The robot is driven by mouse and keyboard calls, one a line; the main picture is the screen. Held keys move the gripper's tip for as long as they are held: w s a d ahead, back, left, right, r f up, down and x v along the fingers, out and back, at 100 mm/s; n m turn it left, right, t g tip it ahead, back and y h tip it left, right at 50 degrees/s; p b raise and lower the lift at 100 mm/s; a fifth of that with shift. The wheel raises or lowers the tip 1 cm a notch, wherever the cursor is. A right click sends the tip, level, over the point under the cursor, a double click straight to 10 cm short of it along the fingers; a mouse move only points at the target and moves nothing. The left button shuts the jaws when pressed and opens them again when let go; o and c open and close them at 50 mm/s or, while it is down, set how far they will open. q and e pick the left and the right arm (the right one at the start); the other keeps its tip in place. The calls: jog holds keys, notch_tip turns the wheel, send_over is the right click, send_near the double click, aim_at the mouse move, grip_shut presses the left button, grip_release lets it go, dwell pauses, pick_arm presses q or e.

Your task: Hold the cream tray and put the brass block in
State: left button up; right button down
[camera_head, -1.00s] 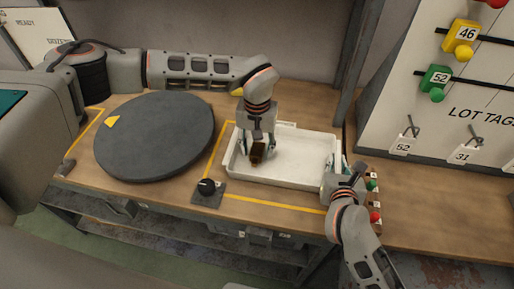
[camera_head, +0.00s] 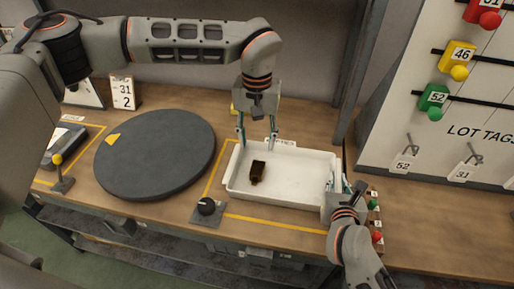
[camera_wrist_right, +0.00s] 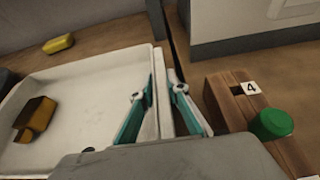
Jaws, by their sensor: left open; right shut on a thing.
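The cream tray (camera_head: 290,200) lies on the table inside a yellow taped outline. The brass block (camera_head: 257,171) rests on the tray floor towards its left side; it also shows at the left of the right wrist view (camera_wrist_right: 35,118). My left gripper (camera_head: 257,140) is open and empty above the tray's back-left edge, apart from the block. My right gripper (camera_head: 336,180) is shut on the tray's right wall; in the right wrist view its teal fingers (camera_wrist_right: 162,112) stand on either side of that wall.
A dark round turntable (camera_head: 155,154) is left of the tray. A wooden strip with coloured buttons (camera_head: 375,219) is at the right. A yellow object (camera_wrist_right: 58,43) lies behind the tray.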

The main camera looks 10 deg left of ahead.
dwell(0.4)
jog(key=c, duration=1.9)
grip_release()
